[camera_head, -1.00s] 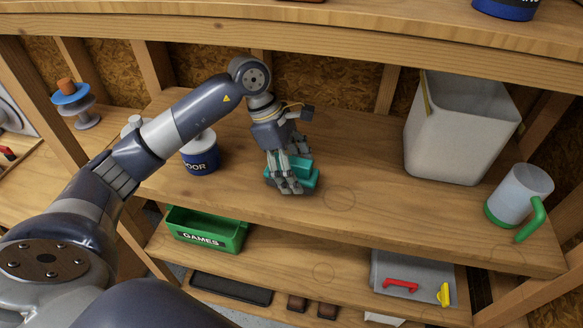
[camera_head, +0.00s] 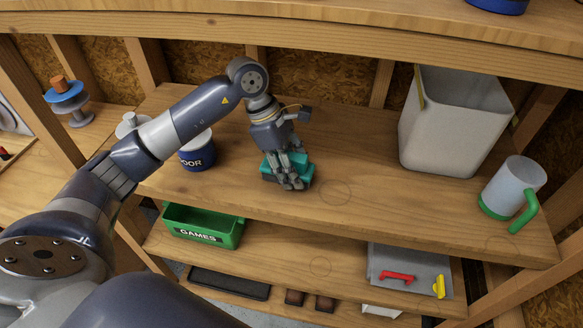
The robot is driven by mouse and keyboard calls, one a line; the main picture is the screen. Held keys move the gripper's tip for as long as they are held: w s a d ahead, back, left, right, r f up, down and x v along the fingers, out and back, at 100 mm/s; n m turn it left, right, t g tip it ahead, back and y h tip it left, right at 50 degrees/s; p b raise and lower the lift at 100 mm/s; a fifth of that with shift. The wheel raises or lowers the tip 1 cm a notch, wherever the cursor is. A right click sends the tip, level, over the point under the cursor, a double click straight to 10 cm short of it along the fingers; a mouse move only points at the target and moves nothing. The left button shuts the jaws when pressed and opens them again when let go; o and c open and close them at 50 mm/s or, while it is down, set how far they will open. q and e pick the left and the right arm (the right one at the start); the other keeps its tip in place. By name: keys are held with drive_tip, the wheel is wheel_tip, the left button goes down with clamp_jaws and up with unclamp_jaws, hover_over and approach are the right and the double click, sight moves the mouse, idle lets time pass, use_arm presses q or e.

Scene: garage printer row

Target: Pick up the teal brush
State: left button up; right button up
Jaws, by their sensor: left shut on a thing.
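The teal brush (camera_head: 302,173) is a blocky teal piece with a darker underside, in the middle of the upper wooden shelf in the head view. My left gripper (camera_head: 291,184) reaches down over it from above and is shut on it. The fingers hide the middle part of the brush. Its dark underside shows below the teal part; I cannot tell whether it touches the shelf or is just above it. My right gripper is not in view.
A blue-and-white tin (camera_head: 198,155) stands left of the gripper, partly behind my arm. A white bin (camera_head: 450,130) and a green-handled jug (camera_head: 511,187) stand at the right. The shelf front (camera_head: 400,222) is clear. A green GAMES box (camera_head: 205,227) sits below.

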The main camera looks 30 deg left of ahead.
sight(293, 155)
use_arm(q)
drive_tip(key=shift+r+b, duration=0.3)
drive_tip(key=shift+r, duration=0.25)
wheel_tip(293, 155, up, 2)
drive_tip(key=shift+w+r+b, duration=0.1)
drive_tip(key=shift+r+b, duration=0.1)
drive_tip(key=shift+b, duration=0.45)
drive_tip(key=s+d+r+b, duration=0.1)
drive_tip(key=s+b, duration=0.4)
drive_tip(key=s, duration=1.1)
drive_tip(key=shift+d+r, duration=0.2)
drive_tip(key=shift+d, duration=0.2)
drive_tip(key=o, duration=0.4)
drive_tip(key=shift+c, duration=1.2)
drive_tip(key=shift+f, duration=0.1)
